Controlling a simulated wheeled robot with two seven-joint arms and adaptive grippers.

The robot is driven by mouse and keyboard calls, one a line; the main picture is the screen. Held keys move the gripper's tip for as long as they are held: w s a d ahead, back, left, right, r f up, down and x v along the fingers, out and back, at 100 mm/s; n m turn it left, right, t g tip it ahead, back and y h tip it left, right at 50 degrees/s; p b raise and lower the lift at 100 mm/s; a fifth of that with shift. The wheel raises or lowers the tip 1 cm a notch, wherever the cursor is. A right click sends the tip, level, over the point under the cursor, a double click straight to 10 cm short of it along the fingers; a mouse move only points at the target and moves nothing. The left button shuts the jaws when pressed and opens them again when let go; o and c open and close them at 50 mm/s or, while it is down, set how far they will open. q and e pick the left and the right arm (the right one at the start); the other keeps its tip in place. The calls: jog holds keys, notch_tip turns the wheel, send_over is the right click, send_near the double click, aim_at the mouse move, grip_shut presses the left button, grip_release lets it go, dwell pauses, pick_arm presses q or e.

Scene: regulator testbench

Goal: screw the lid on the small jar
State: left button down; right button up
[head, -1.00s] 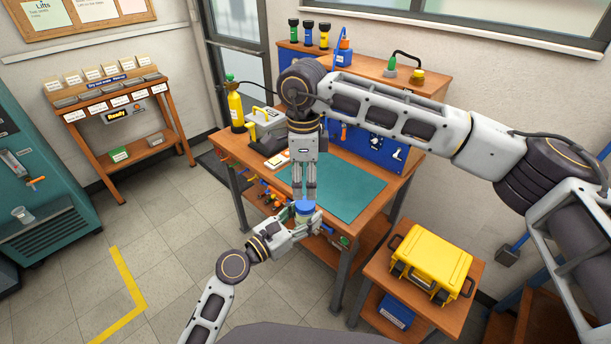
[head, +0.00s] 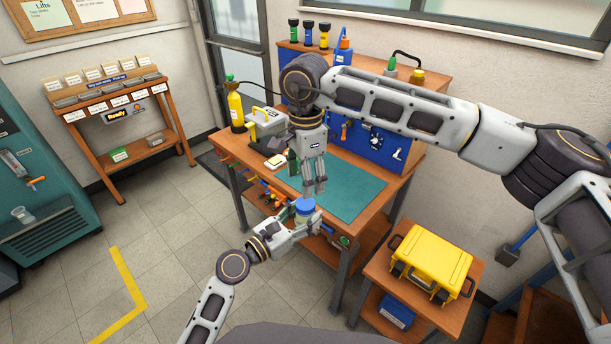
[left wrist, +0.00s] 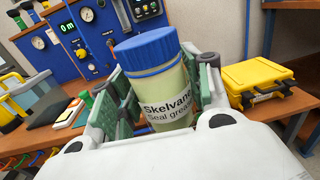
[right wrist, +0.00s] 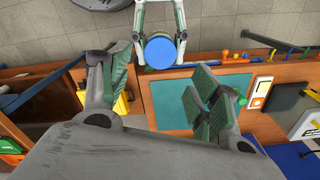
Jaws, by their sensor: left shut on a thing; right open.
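The small jar (left wrist: 165,92) is a clear jar of pale grease with a "Skelvane Seal grease" label. Its blue lid (left wrist: 147,50) sits level on top; how tight it is I cannot tell. My left gripper (head: 303,222) is shut on the jar's body and holds it upright in front of the bench. My right gripper (head: 315,192) points down just above the lid, open and empty. In the right wrist view, the lid (right wrist: 159,50) lies beyond the open fingers (right wrist: 160,95), apart from them.
The workbench (head: 233,152) with a green mat (head: 352,188) is behind the jar. Tools hang along its front edge. A yellow case (head: 432,262) stands on a low table at the right. A yellow bottle (head: 236,108) and a blue gauge panel (left wrist: 90,35) are at the back.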

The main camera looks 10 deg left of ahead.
aim_at(306, 203)
jog(key=shift+f, duration=4)
jog(key=c, duration=1.1)
jog(key=shift+m, duration=0.3)
